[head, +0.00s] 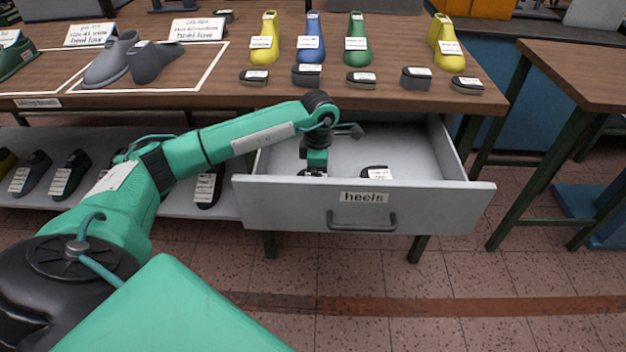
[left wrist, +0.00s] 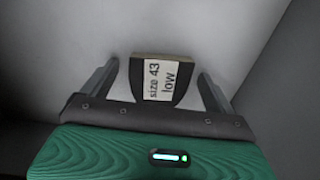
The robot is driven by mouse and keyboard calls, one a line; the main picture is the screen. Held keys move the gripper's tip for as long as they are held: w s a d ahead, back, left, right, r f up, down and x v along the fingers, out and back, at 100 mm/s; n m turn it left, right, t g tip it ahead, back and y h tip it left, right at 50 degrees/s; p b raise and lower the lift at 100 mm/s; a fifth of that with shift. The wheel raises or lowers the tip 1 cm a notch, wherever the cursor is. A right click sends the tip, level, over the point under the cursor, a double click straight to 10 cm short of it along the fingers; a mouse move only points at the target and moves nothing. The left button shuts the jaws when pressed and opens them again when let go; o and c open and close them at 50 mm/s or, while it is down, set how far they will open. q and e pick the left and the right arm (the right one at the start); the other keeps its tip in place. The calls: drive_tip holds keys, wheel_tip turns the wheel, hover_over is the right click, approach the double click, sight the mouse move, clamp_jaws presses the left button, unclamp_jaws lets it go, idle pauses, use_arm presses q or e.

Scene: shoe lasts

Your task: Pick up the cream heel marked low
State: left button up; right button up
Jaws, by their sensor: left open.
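The heel marked low (left wrist: 158,78) lies on the drawer floor in the left wrist view, with a label reading "size 43 low". It looks dark with a pale edge. My left gripper (left wrist: 157,82) is open, with one finger on each side of this heel and gaps showing between. In the head view my left gripper (head: 313,172) is down inside the open drawer (head: 365,205) labelled "heels", and it mostly hides the heel below it. Another dark heel (head: 376,172) with a white label lies to its right in the drawer. My right gripper is not in view.
The drawer's walls stand around my left gripper. On the bench (head: 350,22) above are yellow (head: 265,38), blue (head: 311,38) and green (head: 357,38) lasts and several labelled dark heels along the front edge. A lower shelf (head: 180,200) at left holds more lasts.

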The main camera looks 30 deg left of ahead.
use_arm(q)
drive_tip(key=shift+r, duration=0.1)
drive_tip(key=shift+c, duration=0.4)
drive_tip(key=c, duration=1)
